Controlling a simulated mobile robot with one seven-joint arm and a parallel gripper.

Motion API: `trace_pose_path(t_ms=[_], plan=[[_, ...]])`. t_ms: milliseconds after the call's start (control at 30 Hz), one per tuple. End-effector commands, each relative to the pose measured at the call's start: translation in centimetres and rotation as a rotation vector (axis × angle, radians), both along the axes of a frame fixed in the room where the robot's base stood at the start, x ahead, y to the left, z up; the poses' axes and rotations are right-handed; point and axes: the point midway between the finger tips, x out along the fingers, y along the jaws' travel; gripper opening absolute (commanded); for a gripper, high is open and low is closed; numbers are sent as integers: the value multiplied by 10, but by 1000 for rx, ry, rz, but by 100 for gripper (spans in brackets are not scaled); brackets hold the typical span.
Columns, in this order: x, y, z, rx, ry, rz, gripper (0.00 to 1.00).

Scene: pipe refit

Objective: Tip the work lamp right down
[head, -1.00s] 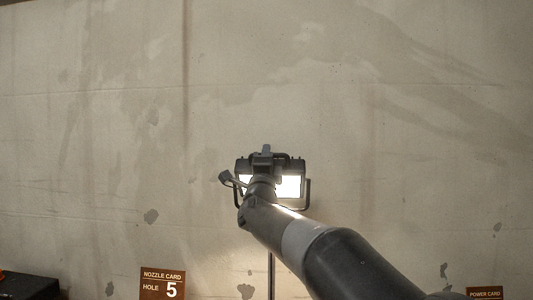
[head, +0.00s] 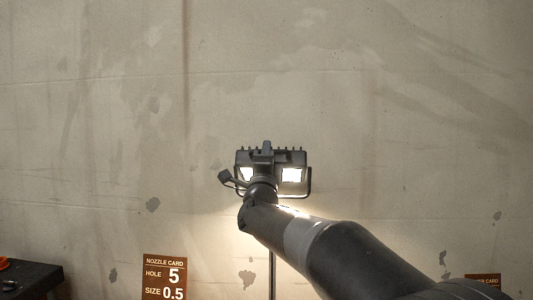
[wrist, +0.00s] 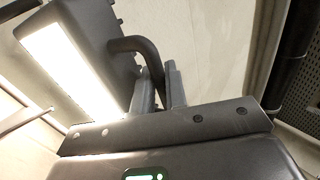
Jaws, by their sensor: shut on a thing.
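The work lamp (head: 270,158) is a dark finned box on a thin stand (head: 272,270) before the wall. Its lit face (head: 292,174) glows and leans downward. A U-shaped bracket (head: 309,182) runs round its side. In the wrist view the lamp's housing (wrist: 85,25) and bright panel (wrist: 75,62) fill the upper left. My gripper (wrist: 160,88) is shut on a dark curved bar (wrist: 138,45) on the lamp. In the head view my arm hides most of the grip and part of the lit face.
A brown nozzle card (head: 165,276) reads hole 5, size 0.5 at lower left. Another brown card (head: 483,279) is partly hidden by my arm at lower right. A dark surface (head: 30,280) with an orange item (head: 4,262) is at far left. The wall around the lamp is bare.

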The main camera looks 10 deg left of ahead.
Motion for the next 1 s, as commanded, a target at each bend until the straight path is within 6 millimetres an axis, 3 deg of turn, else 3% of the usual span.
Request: trace_pose_path(t_ms=[67,100,300,667,1000], plan=[[2,-2,-3,-1,6,-3,0],[2,-2,-3,-1,6,-3,15],[1,-1,-2,-1,4,-3,29],[-7,0,-5,-1,2,-1,29],[-54,0,-39,-1,3,-1,29]])
